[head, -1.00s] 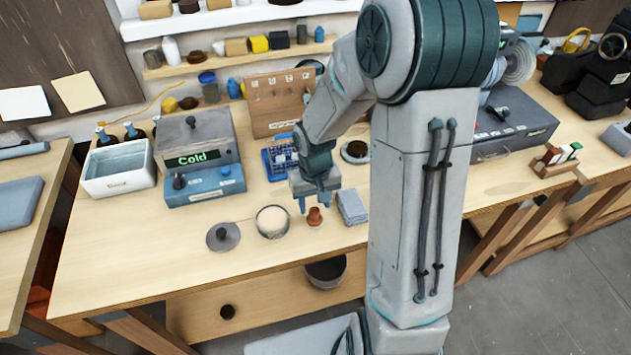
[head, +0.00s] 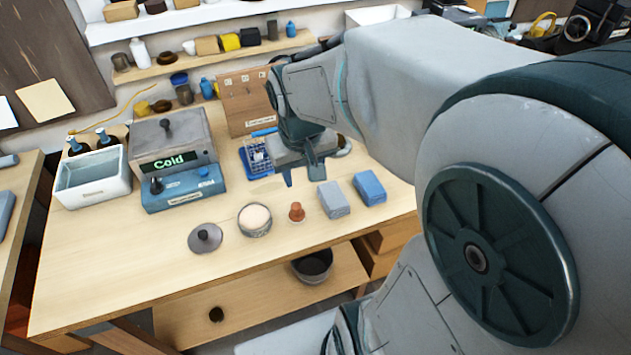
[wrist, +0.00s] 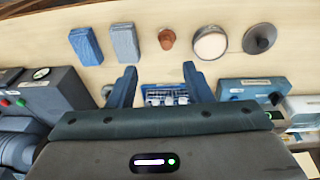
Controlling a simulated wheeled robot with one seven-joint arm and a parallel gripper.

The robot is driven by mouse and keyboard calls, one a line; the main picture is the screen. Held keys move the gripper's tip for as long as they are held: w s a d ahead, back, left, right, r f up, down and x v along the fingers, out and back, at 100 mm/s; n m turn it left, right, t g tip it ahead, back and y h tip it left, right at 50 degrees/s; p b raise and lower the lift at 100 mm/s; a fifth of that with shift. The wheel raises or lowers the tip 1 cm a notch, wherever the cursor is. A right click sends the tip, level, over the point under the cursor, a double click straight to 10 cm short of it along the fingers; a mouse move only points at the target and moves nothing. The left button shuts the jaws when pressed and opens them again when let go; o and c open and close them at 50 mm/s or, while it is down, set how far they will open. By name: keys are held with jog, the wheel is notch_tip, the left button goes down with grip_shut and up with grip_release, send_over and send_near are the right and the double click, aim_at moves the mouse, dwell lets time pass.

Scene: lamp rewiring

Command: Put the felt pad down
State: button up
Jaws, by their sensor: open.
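I cannot tell for certain which is felt. In the wrist view they sit side by side at the upper left, the grey-blue one (wrist: 124,43) and the bluer one (wrist: 85,45). My gripper (head: 302,175) is open and empty, behind the pads and above the bench. In the wrist view nothing is between its fingers (wrist: 159,72), and both pads lie apart from them.
A brown stopper-like piece (head: 296,212), a round tin with a pale top (head: 254,219) and a dark knobbed lid (head: 205,238) line the front. A blue rack (head: 256,156) stands close to my gripper. The "Cold" box (head: 172,143) and white bin (head: 91,178) are left. The front-left bench is clear.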

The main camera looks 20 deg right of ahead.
jog(key=s+r+t, duration=0.2)
jog(key=s+r, duration=0.1)
jog(key=s, duration=0.4)
jog(key=shift+s+r+y, duration=0.3)
jog(key=shift+s+r, duration=0.05)
jog(key=shift+s, duration=0.05)
jog(key=shift+f+b, duration=0.5)
jog(key=shift+f, duration=0.15)
